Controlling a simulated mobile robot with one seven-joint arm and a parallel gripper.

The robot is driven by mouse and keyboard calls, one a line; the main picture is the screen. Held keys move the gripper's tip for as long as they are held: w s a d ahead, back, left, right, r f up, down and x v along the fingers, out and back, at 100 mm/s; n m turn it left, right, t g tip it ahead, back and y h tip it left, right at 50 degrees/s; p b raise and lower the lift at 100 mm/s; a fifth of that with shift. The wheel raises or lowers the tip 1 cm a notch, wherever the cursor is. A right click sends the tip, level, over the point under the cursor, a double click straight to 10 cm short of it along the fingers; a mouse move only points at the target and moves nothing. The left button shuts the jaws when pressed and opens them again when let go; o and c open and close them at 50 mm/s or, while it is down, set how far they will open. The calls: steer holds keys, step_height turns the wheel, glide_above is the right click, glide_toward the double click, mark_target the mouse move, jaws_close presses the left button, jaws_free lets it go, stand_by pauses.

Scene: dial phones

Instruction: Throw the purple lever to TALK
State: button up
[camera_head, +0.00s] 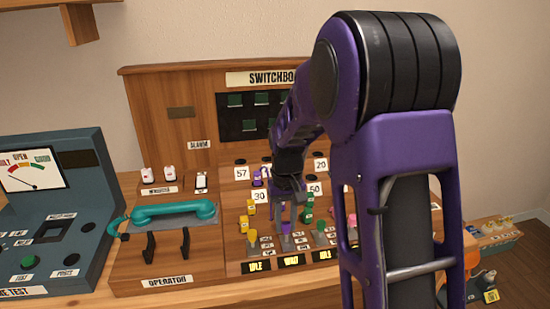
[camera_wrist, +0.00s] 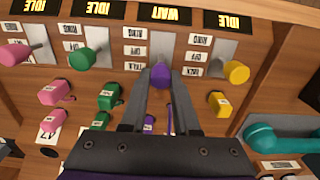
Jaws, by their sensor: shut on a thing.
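The purple lever's round knob (camera_wrist: 160,76) sits between my fingertips in the wrist view. My gripper (camera_wrist: 161,82) is shut on it. In the head view my gripper (camera_head: 292,210) reaches down to the board, and the purple knob (camera_head: 286,228) shows just below it. RING, OFF and a partly covered TALK label (camera_wrist: 133,67) run beside the lever's grey plate (camera_wrist: 163,44). The knob appears level with the TALK label, but its stem is hidden, so I cannot tell its exact setting. The display (camera_wrist: 166,15) over this lever reads WAIT.
A yellow lever (camera_wrist: 237,72) and a green lever (camera_wrist: 95,61) flank the purple one closely. Yellow plugs (camera_wrist: 219,103), green plugs (camera_wrist: 109,97) and pink plugs (camera_wrist: 56,92) stand nearby. A teal handset (camera_head: 175,212) lies on the operator panel to the left.

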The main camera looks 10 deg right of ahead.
steer(key=shift+w, duration=0.55)
stand_by(0.5)
steer(key=o, duration=0.8)
step_height(320, 180, up, 6)
steer(key=p, duration=0.5)
